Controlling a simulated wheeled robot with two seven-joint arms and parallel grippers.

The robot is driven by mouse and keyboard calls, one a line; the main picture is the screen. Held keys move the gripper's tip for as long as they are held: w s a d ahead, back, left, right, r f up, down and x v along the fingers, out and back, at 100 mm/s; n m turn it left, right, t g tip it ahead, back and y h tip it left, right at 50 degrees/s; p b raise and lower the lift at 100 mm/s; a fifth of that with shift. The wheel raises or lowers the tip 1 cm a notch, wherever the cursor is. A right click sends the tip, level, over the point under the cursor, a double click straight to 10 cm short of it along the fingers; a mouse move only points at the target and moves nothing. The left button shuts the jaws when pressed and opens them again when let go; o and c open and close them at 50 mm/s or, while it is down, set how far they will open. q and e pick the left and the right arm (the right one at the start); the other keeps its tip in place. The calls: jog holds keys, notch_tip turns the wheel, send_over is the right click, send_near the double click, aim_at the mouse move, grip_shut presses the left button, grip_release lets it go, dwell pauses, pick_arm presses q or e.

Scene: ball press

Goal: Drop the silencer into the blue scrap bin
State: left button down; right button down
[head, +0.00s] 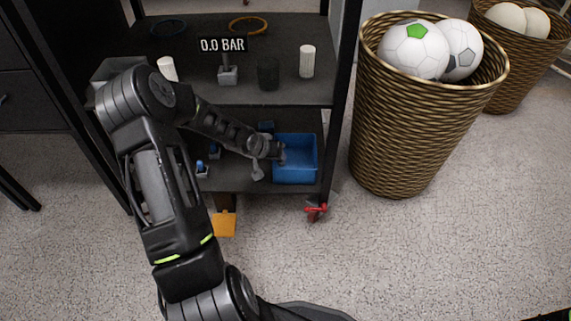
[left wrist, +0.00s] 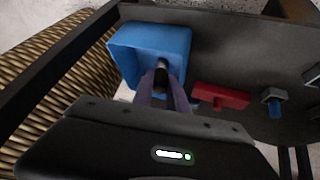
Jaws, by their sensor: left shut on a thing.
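The blue scrap bin (head: 309,160) stands at the right end of the lower shelf. My left gripper (head: 275,151) reaches in from the left, at the bin's left side. In the left wrist view the bin (left wrist: 126,52) lies beyond my left gripper (left wrist: 164,92), its open side facing the camera. The gripper is shut on a small grey and dark cylinder, the silencer (left wrist: 162,72). The silencer appears in front of the bin's opening; its exact depth there I cannot tell.
The upper shelf (head: 150,40) is above the arm, with a "0.0 BAR" sign (head: 223,45) and white cylinders (head: 307,61). A red part (left wrist: 221,97) and a blue-and-grey part (left wrist: 273,102) lie beside the bin. A wicker basket of balls (head: 420,120) stands right of the rack.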

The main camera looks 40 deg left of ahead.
pick_arm(q)
jog(key=shift+w+d+f+b, duration=0.15)
jog(key=shift+w+f+b, duration=0.05)
jog(key=shift+f+b, duration=0.35)
jog(key=shift+w+d+f+b, duration=0.1)
jog(key=shift+w+f+b, duration=0.1)
jog(key=shift+f+b, duration=0.35)
jog(key=shift+w+d+r+g+y+b, duration=0.1)
jog(key=shift+w+d+g+y+b, duration=0.3)
jog(key=shift+w+g+b, duration=0.65)
jog(key=shift+s+f+m+g+y+b, duration=0.1)
jog(key=shift+f+m+g+y+b, duration=0.3)
jog(key=shift+b, duration=0.6)
jog(key=shift+f, duration=0.1)
jog(key=shift+f, duration=0.1)
jog(key=shift+f+b, duration=0.55)
jog(key=shift+b, duration=0.1)
